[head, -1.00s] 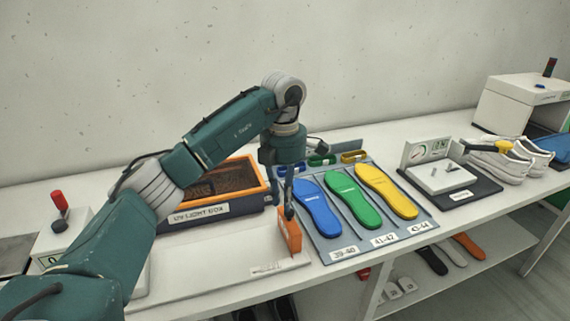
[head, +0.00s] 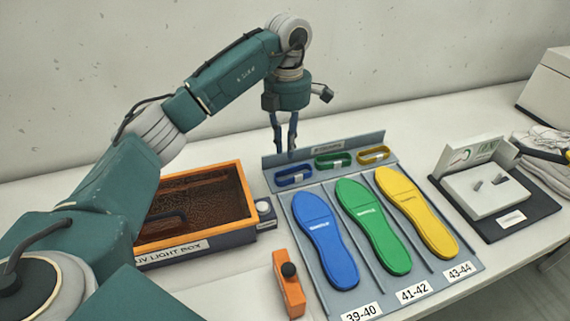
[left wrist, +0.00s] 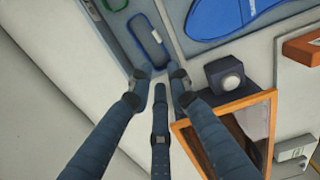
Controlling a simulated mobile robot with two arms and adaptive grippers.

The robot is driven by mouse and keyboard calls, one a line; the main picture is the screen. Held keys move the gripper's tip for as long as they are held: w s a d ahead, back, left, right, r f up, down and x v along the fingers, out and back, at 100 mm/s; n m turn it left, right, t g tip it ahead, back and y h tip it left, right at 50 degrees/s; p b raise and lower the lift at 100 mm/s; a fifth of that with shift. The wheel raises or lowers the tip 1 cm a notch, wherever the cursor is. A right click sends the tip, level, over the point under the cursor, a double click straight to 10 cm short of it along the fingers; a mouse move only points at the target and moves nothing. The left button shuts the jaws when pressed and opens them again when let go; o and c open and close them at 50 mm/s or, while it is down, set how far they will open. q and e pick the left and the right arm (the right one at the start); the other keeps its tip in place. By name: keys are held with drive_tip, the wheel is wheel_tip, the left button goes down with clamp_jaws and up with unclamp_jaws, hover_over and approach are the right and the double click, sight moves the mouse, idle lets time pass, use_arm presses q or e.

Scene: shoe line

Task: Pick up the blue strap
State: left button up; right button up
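The blue strap (head: 293,176) is a small loop at the left end of the strap row at the back of the grey tray (head: 327,140). It also shows in the left wrist view (left wrist: 150,42), just beyond my fingertips. My left gripper (head: 285,150) is above and just behind the blue strap, pointing down. In the left wrist view its fingers (left wrist: 160,75) are apart with nothing between them. My right gripper does not show.
A green strap (head: 333,161) and a yellow strap (head: 373,155) lie to the right. Blue (head: 326,240), green (head: 372,225) and yellow (head: 416,212) insoles lie in front. The UV light box (head: 244,172) and an orange tool (head: 289,285) are nearby.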

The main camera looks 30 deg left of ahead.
sight(288, 183)
use_arm(q)
drive_tip(key=f, duration=0.2)
drive_tip(key=s+f, duration=0.1)
drive_tip(key=shift+d+f+p, duration=0.25)
drive_tip(key=shift+f+p, duration=0.05)
drive_tip(key=shift+p, duration=0.05)
drive_tip(key=shift+f, duration=0.35)
drive_tip(key=shift+w+f, duration=0.1)
drive_tip(key=shift+f, duration=0.2)
wheel_tip(288, 183, down, 4)
drive_tip(key=shift+d+f+p, duration=0.1)
drive_tip(key=shift+f+p, duration=0.1)
drive_tip(key=shift+p, duration=0.75)
drive_tip(key=shift+w+f, duration=0.1)
drive_tip(key=shift+f, duration=0.25)
drive_tip(key=shift+c, duration=0.5)
clamp_jaws()
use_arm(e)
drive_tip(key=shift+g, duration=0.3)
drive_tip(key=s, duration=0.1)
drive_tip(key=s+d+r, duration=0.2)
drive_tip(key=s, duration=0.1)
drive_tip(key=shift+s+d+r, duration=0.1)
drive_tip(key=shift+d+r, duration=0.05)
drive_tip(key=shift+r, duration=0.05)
